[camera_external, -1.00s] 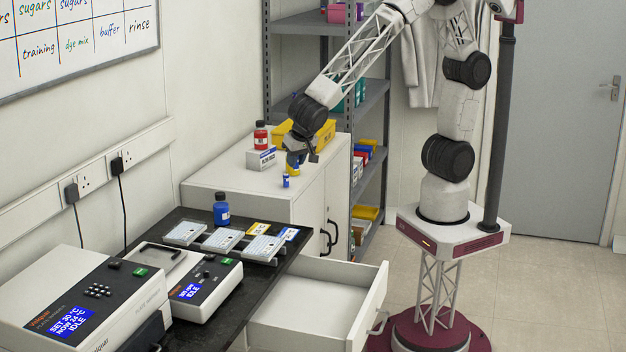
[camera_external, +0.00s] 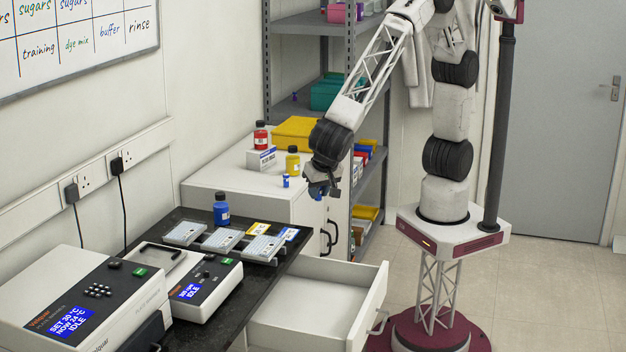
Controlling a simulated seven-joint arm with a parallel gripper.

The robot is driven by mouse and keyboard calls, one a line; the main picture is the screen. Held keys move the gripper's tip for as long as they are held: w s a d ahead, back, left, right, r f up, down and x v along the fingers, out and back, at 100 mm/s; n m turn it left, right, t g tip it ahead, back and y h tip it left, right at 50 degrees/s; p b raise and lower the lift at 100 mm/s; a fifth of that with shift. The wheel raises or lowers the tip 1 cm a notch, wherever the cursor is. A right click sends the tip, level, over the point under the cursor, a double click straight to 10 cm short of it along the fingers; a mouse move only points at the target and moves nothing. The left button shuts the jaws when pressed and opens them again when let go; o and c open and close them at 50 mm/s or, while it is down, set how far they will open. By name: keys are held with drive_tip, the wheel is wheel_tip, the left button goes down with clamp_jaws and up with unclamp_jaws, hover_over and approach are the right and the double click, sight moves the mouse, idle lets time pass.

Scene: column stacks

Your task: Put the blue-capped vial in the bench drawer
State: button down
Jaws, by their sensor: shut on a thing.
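My gripper (camera_external: 319,190) hangs at the right edge of the white cabinet, above the floor side and behind the open drawer. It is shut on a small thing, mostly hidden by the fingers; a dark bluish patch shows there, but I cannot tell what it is. A small blue vial (camera_external: 286,181) stands upright on the cabinet top, left of my gripper and apart from it. The bench drawer (camera_external: 356,318) is pulled open under the dark bench, and its visible floor is empty.
A yellow bottle (camera_external: 293,162), a red bottle (camera_external: 261,136) on a white box (camera_external: 262,158) and a yellow bin (camera_external: 298,131) stand on the cabinet (camera_external: 235,185). A blue bottle (camera_external: 221,210) and plates (camera_external: 223,241) are on the bench. Space above the drawer is clear.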

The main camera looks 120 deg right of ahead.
drive_tip(key=s+a+f, duration=0.1)
drive_tip(key=a, duration=0.9)
hover_over(333, 300)
drive_tip(key=a, duration=0.1)
wheel_tip(333, 300, down, 17)
drive_tip(key=shift+a+f, duration=0.15)
drive_tip(key=shift+f, duration=0.2)
drive_tip(key=shift+f, duration=3.1)
drive_tip(key=shift+f, duration=0.1)
drive_tip(key=shift+f, duration=1.8)
drive_tip(key=shift+f, duration=0.15)
